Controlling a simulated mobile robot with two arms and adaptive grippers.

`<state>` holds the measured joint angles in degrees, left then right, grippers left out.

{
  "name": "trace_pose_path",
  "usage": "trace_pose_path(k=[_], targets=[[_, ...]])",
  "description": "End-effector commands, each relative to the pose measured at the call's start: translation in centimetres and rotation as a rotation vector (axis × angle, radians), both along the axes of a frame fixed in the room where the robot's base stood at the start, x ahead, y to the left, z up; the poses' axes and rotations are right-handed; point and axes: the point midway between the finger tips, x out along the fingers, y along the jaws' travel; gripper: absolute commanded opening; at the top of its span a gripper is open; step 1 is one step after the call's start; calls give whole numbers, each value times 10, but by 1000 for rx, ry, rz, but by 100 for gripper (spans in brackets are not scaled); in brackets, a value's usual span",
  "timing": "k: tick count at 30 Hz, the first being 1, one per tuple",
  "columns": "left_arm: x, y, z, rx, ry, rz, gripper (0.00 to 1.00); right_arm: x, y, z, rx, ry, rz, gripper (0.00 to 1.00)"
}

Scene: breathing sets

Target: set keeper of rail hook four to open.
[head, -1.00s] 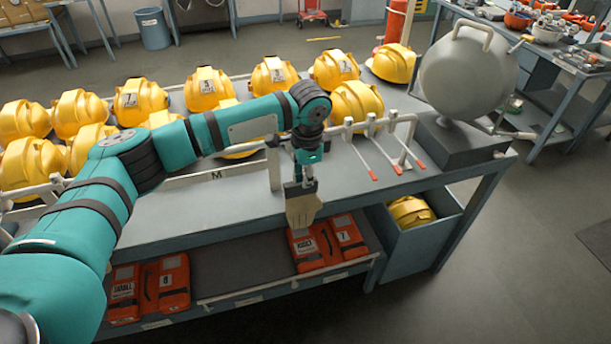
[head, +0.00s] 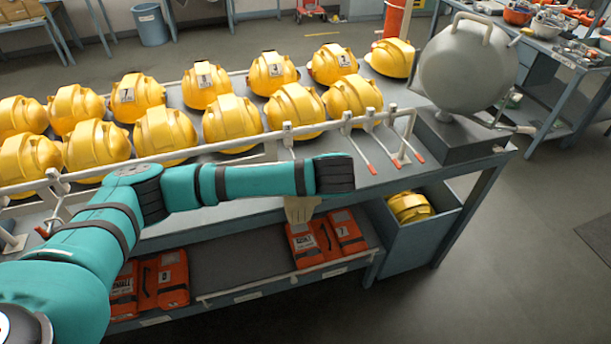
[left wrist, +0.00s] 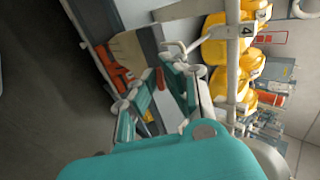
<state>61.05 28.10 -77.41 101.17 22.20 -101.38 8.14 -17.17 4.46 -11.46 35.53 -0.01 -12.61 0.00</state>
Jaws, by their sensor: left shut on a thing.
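The white rail (head: 240,155) runs along the table's front, with white hooks and small tags on it. A tag reading 4 (left wrist: 247,30) sits by the rail in the left wrist view. In the head view a hook post (head: 288,135) rises just behind my forearm; its lower part is hidden. My left gripper (left wrist: 160,88) is below the rail, its fingers closed around a slim part with a red tip (left wrist: 160,78), seemingly the keeper of hook four. The exact contact and the keeper's position are unclear. My right gripper is not in view.
Several yellow helmets (head: 232,122) stand close behind the rail. Hooks with red tips (head: 371,169) hang to the right. A grey round vessel (head: 465,65) stands at the table's right end. A tan glove-like thing (head: 300,208) hangs at the front; orange packs (head: 302,246) lie below.

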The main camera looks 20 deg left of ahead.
Motion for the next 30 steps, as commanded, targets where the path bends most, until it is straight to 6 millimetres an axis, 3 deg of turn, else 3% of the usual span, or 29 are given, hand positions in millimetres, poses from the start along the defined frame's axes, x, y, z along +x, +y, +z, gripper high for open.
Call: trace_pose_path(k=[18,30], targets=[[-9,-5,-23,308,-447,0,0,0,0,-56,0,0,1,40],[-9,-6,-24,408,-596,-1,0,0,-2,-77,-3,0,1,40]])
